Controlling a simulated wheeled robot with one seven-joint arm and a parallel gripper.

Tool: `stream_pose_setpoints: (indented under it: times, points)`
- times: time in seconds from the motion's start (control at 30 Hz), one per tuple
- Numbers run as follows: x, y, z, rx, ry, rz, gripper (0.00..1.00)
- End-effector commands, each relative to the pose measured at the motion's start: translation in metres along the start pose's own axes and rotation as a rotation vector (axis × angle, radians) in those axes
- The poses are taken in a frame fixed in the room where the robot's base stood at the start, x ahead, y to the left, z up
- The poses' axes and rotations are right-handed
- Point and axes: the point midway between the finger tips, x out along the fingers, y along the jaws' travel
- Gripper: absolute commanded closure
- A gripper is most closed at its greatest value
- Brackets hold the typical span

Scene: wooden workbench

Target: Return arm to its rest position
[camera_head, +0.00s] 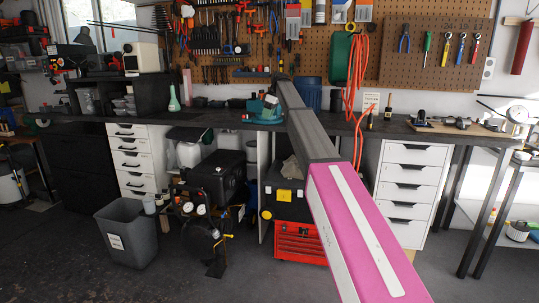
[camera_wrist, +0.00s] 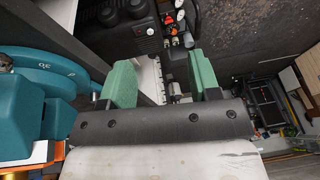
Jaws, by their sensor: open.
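My arm (camera_head: 350,225), pink and white near me and dark grey further out, stretches forward over the wooden workbench (camera_head: 225,119). Its far end is beside a teal power tool (camera_head: 262,108) on the bench. I cannot make out my gripper in the head view. In the wrist view my gripper (camera_wrist: 164,82) shows two green finger pads, apart, with nothing held between them. The teal tool (camera_wrist: 35,110) fills the left of the wrist view, close beside the gripper; I cannot tell whether they touch.
Orange hose (camera_head: 360,80) hangs just right of the arm. White drawers (camera_head: 408,190), a red toolbox (camera_head: 299,243) and a compressor (camera_head: 200,225) stand beneath the bench. A grey bin (camera_head: 127,235) stands on the floor at left. Open floor (camera_head: 60,265) lies in front.

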Motion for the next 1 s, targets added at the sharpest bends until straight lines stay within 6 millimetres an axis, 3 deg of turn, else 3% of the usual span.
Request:
stream_pose_setpoints:
  times: [0.03,0.2,0.5,0.8,1.0]
  points:
    - [0.026,-0.014,0.024,0.046,-0.010,0.000,0.43]
    - [0.104,-0.046,0.097,0.234,-0.045,0.025,0.43]
    - [0.227,-0.126,0.225,0.572,-0.108,0.083,0.43]
    - [0.315,-0.231,0.342,0.885,-0.166,0.159,0.43]
    - [0.353,-0.311,0.410,1.080,-0.198,0.216,0.43]
